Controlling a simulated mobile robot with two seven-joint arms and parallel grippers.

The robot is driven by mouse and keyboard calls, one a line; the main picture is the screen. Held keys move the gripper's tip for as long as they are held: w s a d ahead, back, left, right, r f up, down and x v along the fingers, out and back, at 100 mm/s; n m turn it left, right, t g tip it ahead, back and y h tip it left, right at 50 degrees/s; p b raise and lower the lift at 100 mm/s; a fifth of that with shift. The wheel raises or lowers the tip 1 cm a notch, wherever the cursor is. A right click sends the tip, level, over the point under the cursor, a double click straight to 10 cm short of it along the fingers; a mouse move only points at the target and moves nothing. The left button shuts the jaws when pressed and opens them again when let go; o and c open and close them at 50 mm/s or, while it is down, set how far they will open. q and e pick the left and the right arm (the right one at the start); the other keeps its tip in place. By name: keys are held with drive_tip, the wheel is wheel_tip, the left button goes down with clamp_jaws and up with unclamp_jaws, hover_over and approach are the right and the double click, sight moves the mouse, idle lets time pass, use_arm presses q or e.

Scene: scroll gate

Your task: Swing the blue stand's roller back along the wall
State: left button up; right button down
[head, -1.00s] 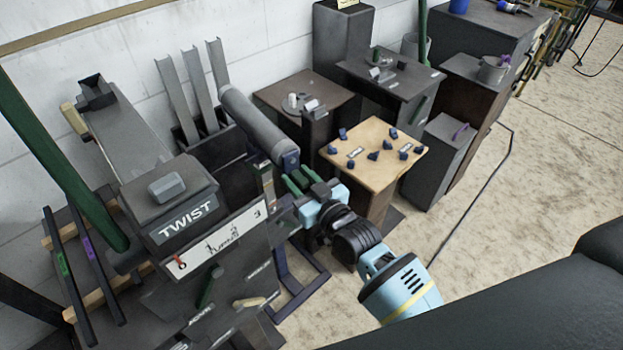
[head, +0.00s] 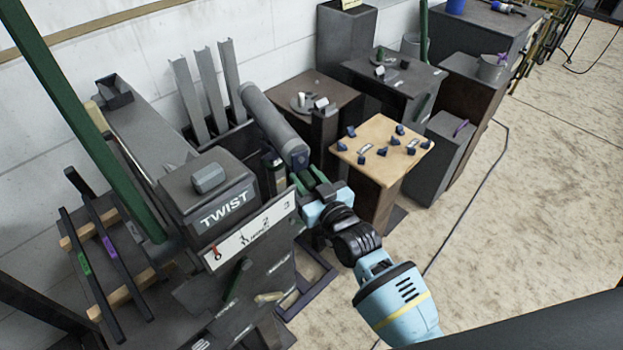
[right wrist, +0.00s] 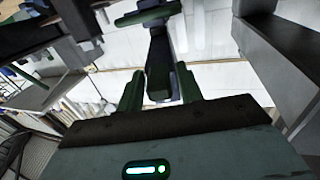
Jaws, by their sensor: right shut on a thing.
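The roller (head: 272,122) is a long grey cylinder with a navy end, slanting from the grey troughs by the wall toward me. The blue stand (head: 308,292) shows as a navy floor frame below my right arm; its upright is mostly hidden. My right gripper (head: 308,178) has green fingers and is at the roller's near end. In the right wrist view its fingers (right wrist: 159,92) are on either side of a dark upright bar (right wrist: 158,72), apparently the roller's handle, and are shut on it. My left gripper is not in view.
A grey TWIST box (head: 210,190) with a numbered white panel stands just left of my right gripper. A wooden-topped table (head: 372,172) with several blue pieces is close on the right. Grey troughs (head: 208,90) stand against the wall. Open floor (head: 530,190) lies at right.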

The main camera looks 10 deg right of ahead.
drive_tip(key=shift+s+a+f, duration=0.1)
drive_tip(key=shift+a+f, duration=0.05)
drive_tip(key=shift+a, duration=0.05)
drive_tip(key=c, duration=1.2)
unclamp_jaws()
drive_tip(key=shift+d, duration=0.1)
drive_tip(key=shift+c, duration=0.2)
drive_tip(key=shift+v, duration=3.85)
